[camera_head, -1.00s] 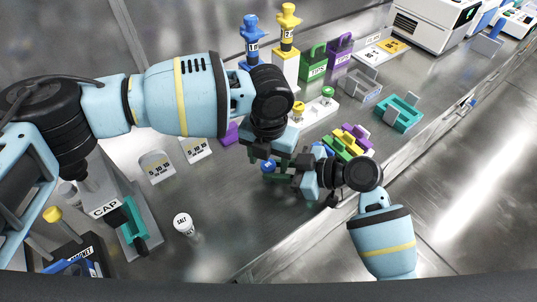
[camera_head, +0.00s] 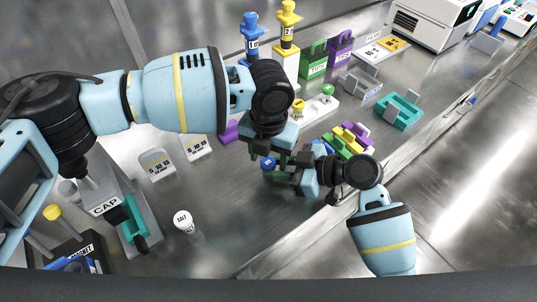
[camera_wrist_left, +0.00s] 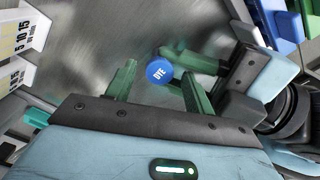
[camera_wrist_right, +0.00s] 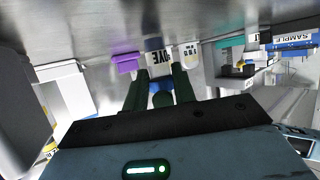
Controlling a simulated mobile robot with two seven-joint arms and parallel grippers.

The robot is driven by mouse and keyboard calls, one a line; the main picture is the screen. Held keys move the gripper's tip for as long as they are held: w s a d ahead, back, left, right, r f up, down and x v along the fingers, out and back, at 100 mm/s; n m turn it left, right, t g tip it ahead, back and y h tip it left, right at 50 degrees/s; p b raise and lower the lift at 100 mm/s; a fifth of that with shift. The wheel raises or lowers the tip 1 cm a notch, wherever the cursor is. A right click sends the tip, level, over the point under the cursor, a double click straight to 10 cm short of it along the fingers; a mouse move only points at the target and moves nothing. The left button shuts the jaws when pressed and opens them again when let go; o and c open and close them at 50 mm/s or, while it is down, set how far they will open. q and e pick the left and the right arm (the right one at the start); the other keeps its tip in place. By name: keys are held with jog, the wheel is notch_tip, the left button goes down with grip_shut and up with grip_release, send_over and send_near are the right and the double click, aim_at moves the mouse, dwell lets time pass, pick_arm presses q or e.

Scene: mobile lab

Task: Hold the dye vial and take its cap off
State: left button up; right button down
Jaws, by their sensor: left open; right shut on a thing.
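The dye vial (camera_wrist_right: 157,57) stands with its "DYE" label upside down in the right wrist view. Its blue cap (camera_wrist_left: 159,72), marked "DYE", shows from above in the left wrist view and also in the head view (camera_head: 267,163). The cap appears to sit on the vial. My right gripper (camera_wrist_right: 159,78) is shut on the vial, reaching in from the right in the head view. My left gripper (camera_wrist_left: 158,70) is open, its green fingers on either side of the cap with gaps showing. The vial's body is mostly hidden in the head view.
A grey stand marked "CAP" (camera_head: 106,209) with a teal holder is at the left. A white salt jar (camera_head: 183,221) stands nearer the front. The front-middle counter is clear.

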aim_at(269, 162)
pick_arm(q)
jog(key=shift+r, duration=2.1)
pick_arm(e)
jog(key=c, duration=1.1)
grip_release()
jog(key=shift+o, duration=0.2)
pick_arm(q)
jog(key=shift+f+b, duration=0.3)
jog(key=shift+f, duration=0.3)
pick_arm(e)
jog(key=shift+v, duration=3.9)
